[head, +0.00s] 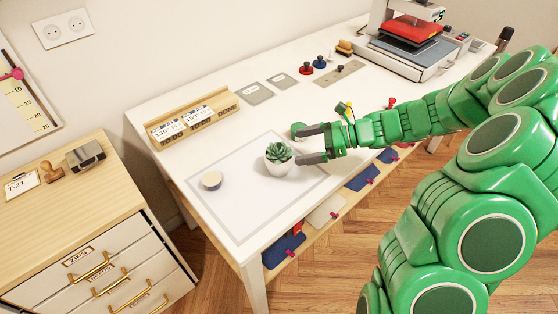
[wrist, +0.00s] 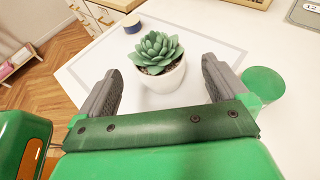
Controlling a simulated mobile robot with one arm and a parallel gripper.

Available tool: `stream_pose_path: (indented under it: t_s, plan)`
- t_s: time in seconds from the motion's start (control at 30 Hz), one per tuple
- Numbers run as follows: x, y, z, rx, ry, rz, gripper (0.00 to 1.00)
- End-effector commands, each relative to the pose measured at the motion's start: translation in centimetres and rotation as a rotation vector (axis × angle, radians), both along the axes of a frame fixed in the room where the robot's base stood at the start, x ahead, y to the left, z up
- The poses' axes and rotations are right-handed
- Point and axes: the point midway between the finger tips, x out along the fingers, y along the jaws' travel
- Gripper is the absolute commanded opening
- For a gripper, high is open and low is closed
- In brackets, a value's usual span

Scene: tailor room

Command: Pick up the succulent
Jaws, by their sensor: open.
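The succulent (head: 278,153) is a green rosette in a small white pot, upright on the white table (head: 225,223), inside a pale grey outlined rectangle. It also shows in the wrist view (wrist: 157,65), just beyond and between the fingertips. My gripper (head: 310,146) is open, with its two dark grey fingers pointing toward the pot from the right. In the wrist view my gripper (wrist: 160,85) has nothing between its fingers; whether a finger touches the pot I cannot tell.
A small round tin (head: 211,180) stands left of the succulent. A green round object (head: 298,130) is close beside my gripper. A wooden card holder (head: 194,124) is behind, and a heat press (head: 412,45) stands at the far right. The table's front left is clear.

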Motion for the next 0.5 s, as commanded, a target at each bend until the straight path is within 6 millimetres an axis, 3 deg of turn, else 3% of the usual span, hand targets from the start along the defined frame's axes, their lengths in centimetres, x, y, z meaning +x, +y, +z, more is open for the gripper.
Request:
stream_pose_path:
  t_s: [0.5]
  plan:
    - [-0.1,2.7,-1.9,0.001,0.001,0.002,1.0]
